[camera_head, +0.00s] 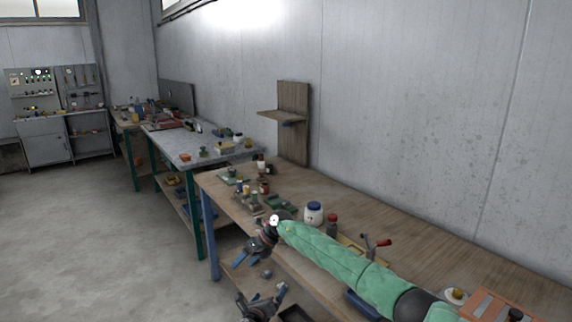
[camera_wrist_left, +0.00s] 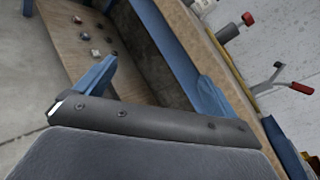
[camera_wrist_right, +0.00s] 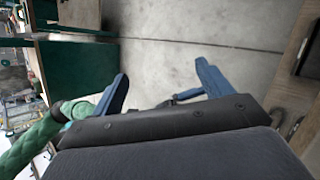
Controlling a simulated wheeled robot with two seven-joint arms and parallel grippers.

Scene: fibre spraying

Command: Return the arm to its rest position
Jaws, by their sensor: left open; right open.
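My right arm, in a green sleeve (camera_head: 335,258), reaches from the lower right over the front of the wooden workbench. My right gripper (camera_head: 251,258) hangs at the end of it, beside the bench's front edge, with its blue fingers apart. In the right wrist view the fingers (camera_wrist_right: 162,74) are spread with nothing between them, above bare floor. My left gripper (camera_head: 262,296) is lower, at the bottom edge of the head view, near the bench's lower shelf. In the left wrist view its fingers (camera_wrist_left: 158,76) are apart and empty. Most of my left arm is hidden.
The wooden workbench (camera_head: 420,225) holds a white jar (camera_head: 314,213), a red-capped bottle (camera_head: 332,224) and several small items. A grey-topped table (camera_head: 185,148) stands beyond it. The concrete floor (camera_head: 100,230) at left is clear. A wall runs behind the benches.

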